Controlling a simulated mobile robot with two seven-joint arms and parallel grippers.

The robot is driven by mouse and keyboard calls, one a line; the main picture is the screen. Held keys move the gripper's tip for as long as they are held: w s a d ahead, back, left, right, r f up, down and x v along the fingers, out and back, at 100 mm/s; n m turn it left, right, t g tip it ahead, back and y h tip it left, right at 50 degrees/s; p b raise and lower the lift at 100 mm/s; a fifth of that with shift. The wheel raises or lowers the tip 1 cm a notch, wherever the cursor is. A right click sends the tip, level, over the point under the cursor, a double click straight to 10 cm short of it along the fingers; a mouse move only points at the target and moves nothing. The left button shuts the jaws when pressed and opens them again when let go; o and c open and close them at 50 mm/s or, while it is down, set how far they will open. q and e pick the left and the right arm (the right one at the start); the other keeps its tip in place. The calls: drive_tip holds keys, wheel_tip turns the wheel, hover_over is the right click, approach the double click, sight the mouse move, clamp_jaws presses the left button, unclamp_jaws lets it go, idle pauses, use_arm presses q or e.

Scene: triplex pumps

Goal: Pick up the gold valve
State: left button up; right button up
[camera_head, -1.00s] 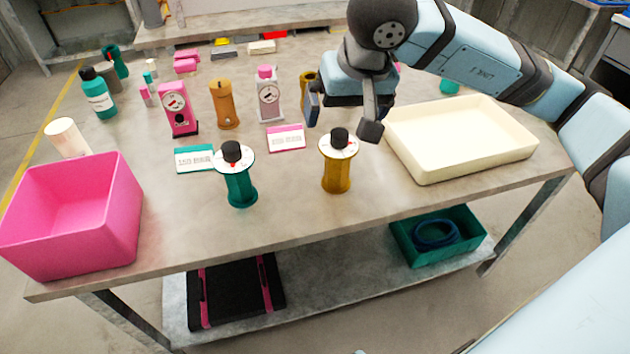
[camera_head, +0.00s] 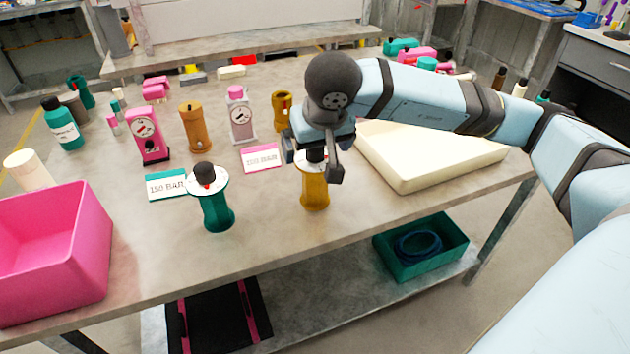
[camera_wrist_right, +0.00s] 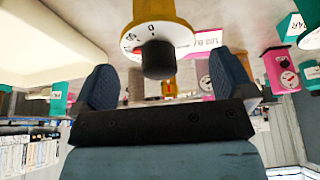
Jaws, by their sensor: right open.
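The gold valve (camera_head: 314,193) stands upright near the front middle of the table, with a white dial and a black knob on top. My right gripper (camera_head: 311,156) is open directly over it, its two fingers on either side of the knob and hiding much of the dial. In the right wrist view the valve's black knob (camera_wrist_right: 158,60) and its white dial lie between the spread fingers (camera_wrist_right: 165,78), with no visible contact. My left gripper is not in view.
A teal valve (camera_head: 215,208) stands to the left, near a teal-edged label card (camera_head: 168,185) and a pink-edged one (camera_head: 262,158). A cream tray (camera_head: 430,160) lies close on the right. A pink bin (camera_head: 50,250) is at the left. Gauges and bodies stand behind.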

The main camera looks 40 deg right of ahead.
sight(315, 181)
drive_tip(key=x, duration=0.3)
drive_tip(key=shift+w+d+f+b, duration=0.15)
drive_tip(key=shift+w+f+b, duration=0.1)
drive_tip(key=shift+f+b, duration=0.05)
drive_tip(key=shift+c, duration=0.8)
drive_tip(key=c, duration=1.1)
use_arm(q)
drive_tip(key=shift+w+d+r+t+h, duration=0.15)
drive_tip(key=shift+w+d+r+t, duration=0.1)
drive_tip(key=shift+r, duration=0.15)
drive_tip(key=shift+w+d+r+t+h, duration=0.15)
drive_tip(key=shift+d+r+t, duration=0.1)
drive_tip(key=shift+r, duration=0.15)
use_arm(e)
drive_tip(key=shift+r, duration=0.1)
drive_tip(key=shift+c, duration=0.5)
drive_tip(key=shift+r, duration=0.1)
